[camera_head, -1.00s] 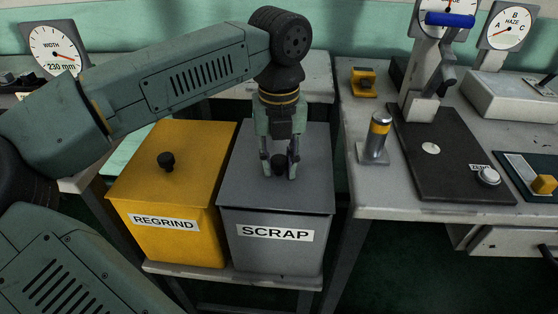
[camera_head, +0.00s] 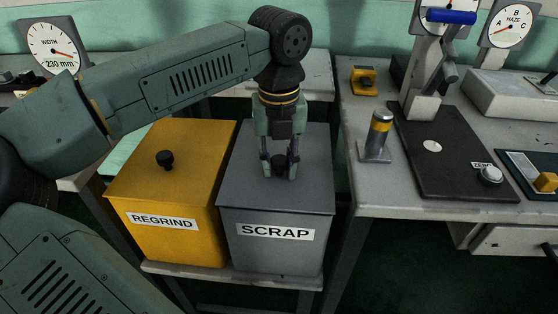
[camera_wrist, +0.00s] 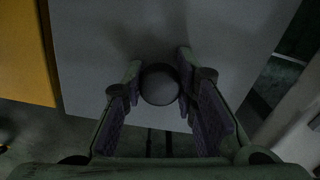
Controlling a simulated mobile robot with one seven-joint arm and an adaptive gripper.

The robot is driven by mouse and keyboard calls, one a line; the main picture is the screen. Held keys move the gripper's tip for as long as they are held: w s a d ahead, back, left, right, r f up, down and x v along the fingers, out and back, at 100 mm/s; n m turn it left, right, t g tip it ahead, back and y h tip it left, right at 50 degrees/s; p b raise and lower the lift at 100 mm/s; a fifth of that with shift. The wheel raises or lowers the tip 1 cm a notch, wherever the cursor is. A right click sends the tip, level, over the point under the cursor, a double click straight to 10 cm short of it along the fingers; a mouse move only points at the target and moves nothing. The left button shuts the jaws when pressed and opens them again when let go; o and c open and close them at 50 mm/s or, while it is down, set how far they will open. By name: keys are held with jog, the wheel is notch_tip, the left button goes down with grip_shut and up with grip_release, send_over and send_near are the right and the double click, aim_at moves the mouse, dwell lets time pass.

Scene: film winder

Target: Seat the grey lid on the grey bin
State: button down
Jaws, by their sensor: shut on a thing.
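The grey lid (camera_head: 300,190) lies on top of the grey bin (camera_head: 275,258), which bears a SCRAP label. The lid's edges look in line with the bin's walls, and I see no clear gap at the front. My gripper (camera_head: 279,168) points down over the lid, shut on its dark round knob. In the wrist view the two fingers (camera_wrist: 160,90) stand on either side of the knob (camera_wrist: 160,85), with the grey lid (camera_wrist: 110,50) beneath. The bin's back side is hidden by the lid and my arm.
A yellow bin (camera_head: 150,235) labelled REGRIND, with its own lid and black knob (camera_head: 165,160), stands close on the left. Both bins stand on a low shelf (camera_head: 210,275). A bench (camera_head: 365,200) with gauges and a steel post (camera_head: 379,135) is on the right.

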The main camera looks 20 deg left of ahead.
jog(key=shift+f+b, duration=0.3)
jog(key=shift+f, duration=0.05)
jog(key=c, duration=1.2)
grip_release()
